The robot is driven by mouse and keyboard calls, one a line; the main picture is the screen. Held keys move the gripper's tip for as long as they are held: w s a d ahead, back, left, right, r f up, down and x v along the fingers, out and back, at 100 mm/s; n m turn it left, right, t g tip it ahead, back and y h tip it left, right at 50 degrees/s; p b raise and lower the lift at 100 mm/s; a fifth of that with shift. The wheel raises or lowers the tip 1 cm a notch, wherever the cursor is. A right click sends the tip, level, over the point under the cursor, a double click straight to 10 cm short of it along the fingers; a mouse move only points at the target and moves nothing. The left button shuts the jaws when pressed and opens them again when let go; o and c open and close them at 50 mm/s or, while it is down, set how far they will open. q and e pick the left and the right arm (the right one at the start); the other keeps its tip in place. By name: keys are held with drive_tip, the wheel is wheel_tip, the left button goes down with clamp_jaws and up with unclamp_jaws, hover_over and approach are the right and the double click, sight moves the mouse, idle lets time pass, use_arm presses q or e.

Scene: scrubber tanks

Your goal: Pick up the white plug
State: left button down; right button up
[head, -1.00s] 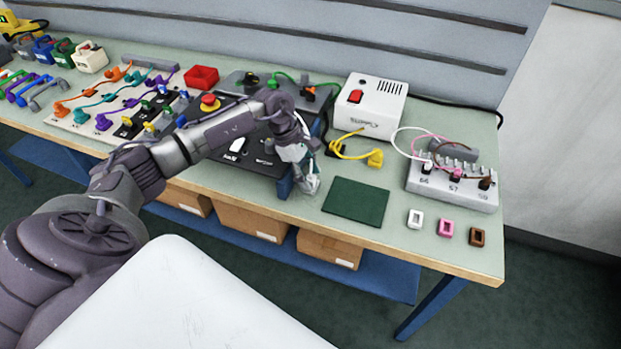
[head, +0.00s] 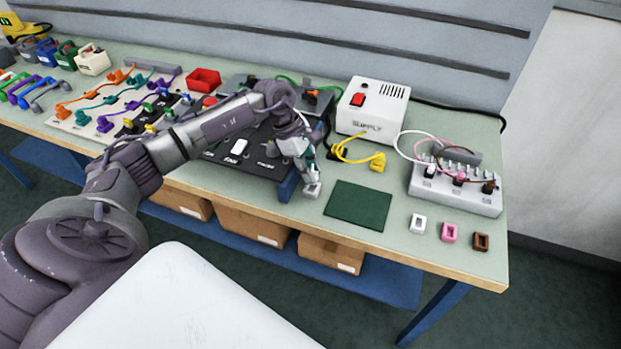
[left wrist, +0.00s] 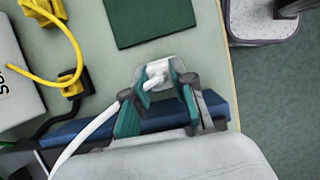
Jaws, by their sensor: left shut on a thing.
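The white plug (left wrist: 157,74) is between the teal fingertips of my left gripper (left wrist: 157,88) in the left wrist view, and the gripper is shut on it. A white cable (left wrist: 88,132) runs down and left beside the fingers. In the head view my left gripper (head: 309,176) is low at the front of the bench, just left of the dark green mat (head: 358,206). The plug shows there only as a small pale shape (head: 312,190) at the fingertips. My right gripper is not in view.
A blue-edged black panel (head: 245,163) stands close left of the gripper. Behind are a white supply box (head: 370,108) and a yellow plug (head: 377,162). A grey terminal block (head: 455,198) stands right, with white, pink and brown sockets (head: 418,223) before it. The mat is clear.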

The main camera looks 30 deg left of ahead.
use_arm(q)
drive_tip(key=s+d+r+b, duration=0.1)
drive_tip(key=d+r, duration=1)
drive_tip(key=r, duration=0.1)
drive_tip(key=shift+d, duration=0.3)
drive_tip(key=shift+w, duration=0.1)
drive_tip(key=w+a, duration=0.6)
drive_tip(key=a, duration=0.7)
drive_tip(key=w+a, duration=0.6)
drive_tip(key=a, duration=0.6)
drive_tip(key=shift+a+f+b, duration=0.35)
